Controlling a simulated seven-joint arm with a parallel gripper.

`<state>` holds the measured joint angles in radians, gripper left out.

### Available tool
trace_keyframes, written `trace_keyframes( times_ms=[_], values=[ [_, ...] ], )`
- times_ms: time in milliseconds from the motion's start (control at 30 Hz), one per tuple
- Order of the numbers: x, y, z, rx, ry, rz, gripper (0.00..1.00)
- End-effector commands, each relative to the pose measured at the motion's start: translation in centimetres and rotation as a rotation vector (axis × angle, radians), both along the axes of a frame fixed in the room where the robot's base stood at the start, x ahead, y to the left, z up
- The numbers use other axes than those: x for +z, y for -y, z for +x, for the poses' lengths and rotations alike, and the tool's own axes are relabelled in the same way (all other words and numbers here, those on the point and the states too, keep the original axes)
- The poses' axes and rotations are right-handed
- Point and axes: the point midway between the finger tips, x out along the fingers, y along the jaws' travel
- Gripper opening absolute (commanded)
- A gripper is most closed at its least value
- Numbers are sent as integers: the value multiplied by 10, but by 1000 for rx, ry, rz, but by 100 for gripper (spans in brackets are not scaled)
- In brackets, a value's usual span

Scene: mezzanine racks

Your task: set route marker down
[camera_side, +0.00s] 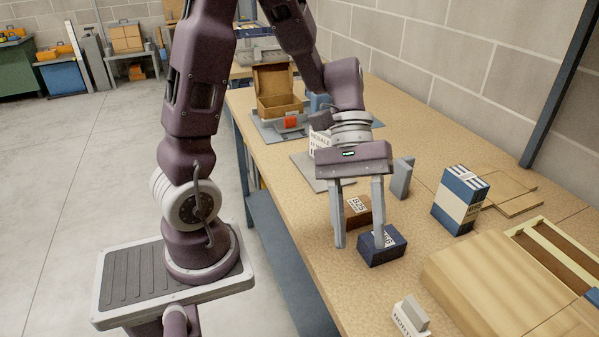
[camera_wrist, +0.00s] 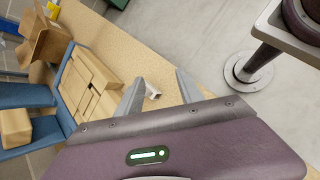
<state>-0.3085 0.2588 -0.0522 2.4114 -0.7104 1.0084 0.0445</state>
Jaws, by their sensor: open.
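Which piece is the route marker is not plain; a small white block lettered "NORTH" with a grey top (camera_side: 404,317) stands near the table's front edge. In the wrist view a small white and grey piece (camera_wrist: 152,91) shows beyond and between the fingers; it looks like the same block. My gripper (camera_side: 360,244) is open and empty, pointing down over the table, and its fingers also show in the wrist view (camera_wrist: 160,78). A dark blue labelled block (camera_side: 384,250) sits by its right finger; I cannot tell if they touch. A brown labelled block (camera_side: 358,211) is behind the fingers.
A tall blue and white carton (camera_side: 460,200) stands to the right, with flat boards (camera_side: 510,193) behind. A large wooden case (camera_side: 490,275) fills the front right. A grey upright block (camera_side: 402,178) and an open cardboard box (camera_side: 278,92) are farther back.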

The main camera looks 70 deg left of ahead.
Motion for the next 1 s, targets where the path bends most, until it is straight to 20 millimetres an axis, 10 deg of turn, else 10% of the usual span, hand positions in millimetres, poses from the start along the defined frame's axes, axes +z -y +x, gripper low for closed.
trace_keyframes(
  times_ms=[400,1000],
  values=[
    [86,-59,-82,-570,853,716,44],
    [91,-65,-85,-586,897,759,44]
  ],
)
